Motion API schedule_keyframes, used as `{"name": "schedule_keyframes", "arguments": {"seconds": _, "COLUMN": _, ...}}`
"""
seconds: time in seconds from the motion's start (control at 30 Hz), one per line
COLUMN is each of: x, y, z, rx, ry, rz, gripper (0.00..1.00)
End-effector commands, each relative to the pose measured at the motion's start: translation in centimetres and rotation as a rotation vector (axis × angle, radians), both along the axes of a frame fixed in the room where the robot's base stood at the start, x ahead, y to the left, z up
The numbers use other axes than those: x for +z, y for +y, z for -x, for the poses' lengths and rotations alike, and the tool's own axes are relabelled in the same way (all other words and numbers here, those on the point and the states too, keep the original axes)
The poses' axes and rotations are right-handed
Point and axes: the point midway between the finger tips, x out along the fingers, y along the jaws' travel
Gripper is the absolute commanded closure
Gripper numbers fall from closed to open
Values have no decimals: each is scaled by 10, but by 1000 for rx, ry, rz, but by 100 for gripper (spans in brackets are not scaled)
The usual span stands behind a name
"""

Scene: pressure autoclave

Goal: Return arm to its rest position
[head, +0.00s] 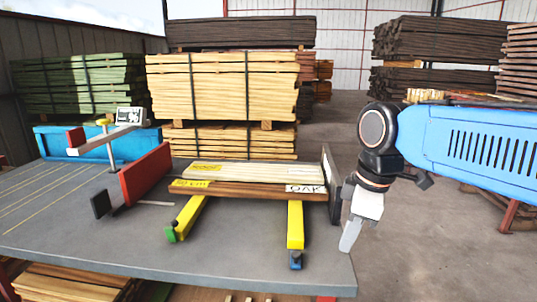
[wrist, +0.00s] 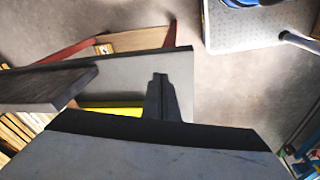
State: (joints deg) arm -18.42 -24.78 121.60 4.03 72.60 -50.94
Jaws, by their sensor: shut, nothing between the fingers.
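My gripper (head: 350,236) hangs pointing down at the right edge of the grey table (head: 120,240), at the end of my blue arm on the right of the head view. Its pale fingers are together with nothing between them. In the wrist view my gripper (wrist: 159,78) shows as a dark narrow shape, also closed. It is beside the dark upright end plate (head: 332,185) at the right end of the boards. I cannot tell the exact gap between the gripper and the table edge.
Two boards, one pale (head: 260,171) and one brown (head: 245,188), lie by the yellow bars (head: 295,225). A red block (head: 145,173) and a measuring stand (head: 110,150) are at left. Lumber stacks (head: 222,85) stand behind. Floor at right is mostly clear.

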Motion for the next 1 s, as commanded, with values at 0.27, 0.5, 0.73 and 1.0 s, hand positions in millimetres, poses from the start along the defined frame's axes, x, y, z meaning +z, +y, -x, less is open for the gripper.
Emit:
{"name": "schedule_keyframes", "arguments": {"seconds": 0.27, "x": -55, "y": -73, "z": 47, "rx": -599, "ry": -75, "rz": -91, "gripper": 100}}
{"name": "schedule_keyframes", "arguments": {"seconds": 0.5, "x": -100, "y": -111, "z": 82, "rx": -1014, "ry": -133, "rz": -185, "gripper": 100}}
{"name": "schedule_keyframes", "arguments": {"seconds": 0.73, "x": -117, "y": -122, "z": 94, "rx": -1163, "ry": -157, "rz": -227, "gripper": 74}}
{"name": "schedule_keyframes", "arguments": {"seconds": 1.0, "x": -117, "y": -122, "z": 94, "rx": -1168, "ry": -156, "rz": -228, "gripper": 66}}
